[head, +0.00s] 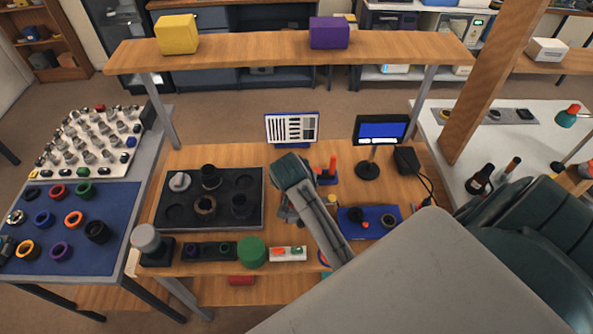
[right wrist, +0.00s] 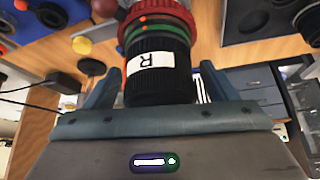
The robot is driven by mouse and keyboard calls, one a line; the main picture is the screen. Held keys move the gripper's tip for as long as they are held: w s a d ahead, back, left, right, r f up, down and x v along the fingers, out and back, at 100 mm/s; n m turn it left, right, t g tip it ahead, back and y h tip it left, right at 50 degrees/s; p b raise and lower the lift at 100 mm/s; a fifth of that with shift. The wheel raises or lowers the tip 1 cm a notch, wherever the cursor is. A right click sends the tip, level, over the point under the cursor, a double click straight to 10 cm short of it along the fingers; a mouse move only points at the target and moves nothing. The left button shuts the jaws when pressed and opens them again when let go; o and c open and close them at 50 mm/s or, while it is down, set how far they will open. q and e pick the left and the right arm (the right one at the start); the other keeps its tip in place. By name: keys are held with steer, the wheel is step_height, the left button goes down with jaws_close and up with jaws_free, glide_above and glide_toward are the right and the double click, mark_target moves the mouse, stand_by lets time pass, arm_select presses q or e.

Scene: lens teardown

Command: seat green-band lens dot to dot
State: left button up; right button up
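In the right wrist view, a black ribbed lens barrel (right wrist: 158,72) with a white label marked R and a green band (right wrist: 157,30) stands between the fingers of my right gripper (right wrist: 160,92). Orange-red dots show on and beside the green band. A red ring (right wrist: 155,10) lies just beyond the band; whether it is part of the lens or of a mount I cannot tell. In the head view, my right gripper (head: 287,214) is over the middle of the bench, and my forearm hides most of the lens. My left gripper is not in view.
A black tray (head: 258,218) with lens parts lies to the left on the bench. A green cylinder (head: 251,252) stands at the front. A striped chart (head: 292,128) and a small monitor (head: 381,129) stand behind. A blue mat (head: 343,226) with parts lies right of my forearm.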

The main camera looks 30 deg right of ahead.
steer(key=shift+s+a+r, duration=0.15)
steer(key=shift+r, duration=0.1)
steer(key=b+v, duration=0.3)
steer(key=v, duration=0.7)
steer(key=shift+a, duration=0.1)
stand_by(0.3)
